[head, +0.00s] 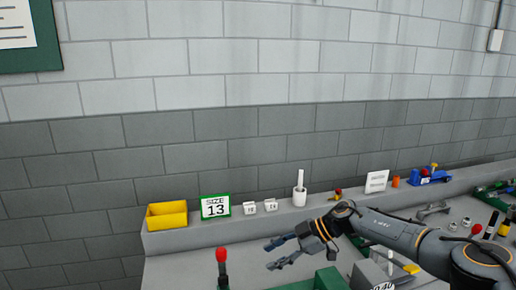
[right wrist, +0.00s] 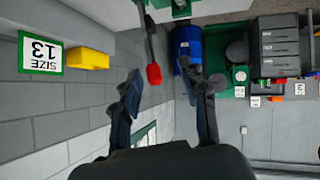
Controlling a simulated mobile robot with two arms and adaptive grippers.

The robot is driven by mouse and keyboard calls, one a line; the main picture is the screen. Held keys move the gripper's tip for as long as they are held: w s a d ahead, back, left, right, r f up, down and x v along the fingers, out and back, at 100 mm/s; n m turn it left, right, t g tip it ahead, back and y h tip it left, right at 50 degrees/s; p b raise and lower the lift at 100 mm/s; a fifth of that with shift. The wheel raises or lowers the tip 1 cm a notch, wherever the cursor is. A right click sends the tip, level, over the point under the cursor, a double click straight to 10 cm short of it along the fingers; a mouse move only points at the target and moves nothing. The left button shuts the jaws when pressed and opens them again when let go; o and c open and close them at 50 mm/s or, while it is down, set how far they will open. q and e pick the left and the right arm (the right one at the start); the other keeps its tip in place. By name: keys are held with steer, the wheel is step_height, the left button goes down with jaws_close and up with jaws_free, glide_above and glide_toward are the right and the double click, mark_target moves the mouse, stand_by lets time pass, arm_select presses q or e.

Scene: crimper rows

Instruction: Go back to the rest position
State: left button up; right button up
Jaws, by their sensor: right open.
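My right gripper (head: 271,256) reaches in from the right in the head view, above the grey bench. Its two dark fingers are spread apart with nothing between them. In the right wrist view the right gripper (right wrist: 162,74) also shows open, and a red-tipped tool (right wrist: 153,74) appears beyond the gap between the fingers. My left gripper is in neither view.
A red-topped tool (head: 221,256) stands upright left of the gripper. A green block (head: 328,279) is below the arm. The back ledge holds a yellow bin (head: 167,222), a SIZE 13 sign (head: 215,207) and a white cup (head: 299,197). The wrist view shows a blue barrel (right wrist: 187,45).

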steer(key=s+a+f+m+t+y, duration=0.1)
steer(key=s+a+m+t+y, duration=0.25)
steer(key=a, duration=0.65)
steer(key=s+a+f+m+t+y, duration=0.1)
steer(key=s+a+f+m+t, duration=0.15)
steer(key=s+a+t, duration=0.4)
steer(key=s+d+f+m+h, duration=0.4)
steer(key=s+d+m+h, duration=0.15)
steer(key=d, duration=0.35)
steer(key=s+d+f+m+h, duration=0.4)
steer(key=d+m+h, duration=0.2)
steer(key=d, duration=0.2)
steer(key=s+d+f+m+g+h, duration=0.15)
steer(key=s+d+g, duration=0.25)
steer(key=s+d, duration=0.5)
steer(key=s+d+f+g+h, duration=0.25)
steer(key=s+d, duration=0.45)
steer(key=s, duration=0.5)
step_height(320, 180, down, 27)
steer(key=g+b, duration=0.2)
steer(key=s+d+f+g+b, duration=0.1)
steer(key=s+d+f, duration=0.1)
steer(key=s+f, duration=1.5)
step_height(320, 180, down, 3)
steer(key=shift+s+d+r+n+b, duration=0.1)
steer(key=shift+s+d+n+b, duration=0.2)
steer(key=shift+s+n, duration=0.1)
